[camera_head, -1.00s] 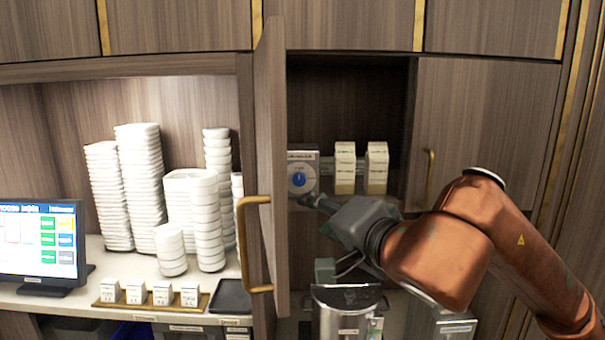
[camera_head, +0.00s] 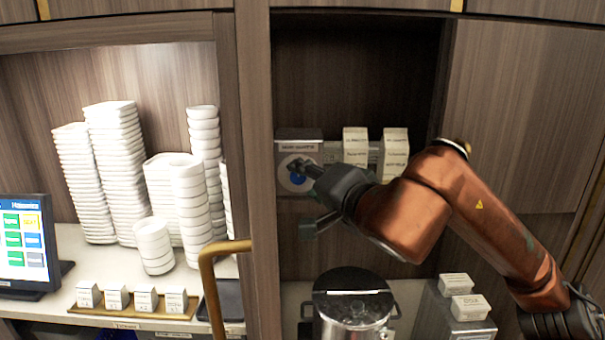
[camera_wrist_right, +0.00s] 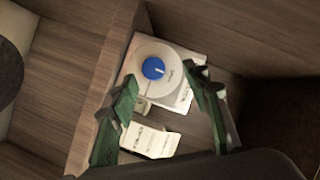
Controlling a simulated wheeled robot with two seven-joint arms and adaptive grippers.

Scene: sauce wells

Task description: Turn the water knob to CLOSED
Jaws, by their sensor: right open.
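The water knob (camera_head: 297,178) is a blue dial on a round pale plate, set on a grey-white box (camera_head: 299,146) inside the open cupboard. It also shows in the right wrist view (camera_wrist_right: 154,68), with a white pointer mark on it; its lettering is too small to read. My right gripper (camera_head: 306,168) reaches in from the right, and its fingertips partly cover the knob in the head view. In the wrist view the right gripper (camera_wrist_right: 160,90) is open, its green-grey fingers apart on either side below the knob, with nothing between them held. My left gripper is not in view.
White cartons (camera_head: 356,146) stand right of the knob box. A metal pot (camera_head: 352,305) is below. Stacked white dishes (camera_head: 118,170) and a screen (camera_head: 25,245) are further left.

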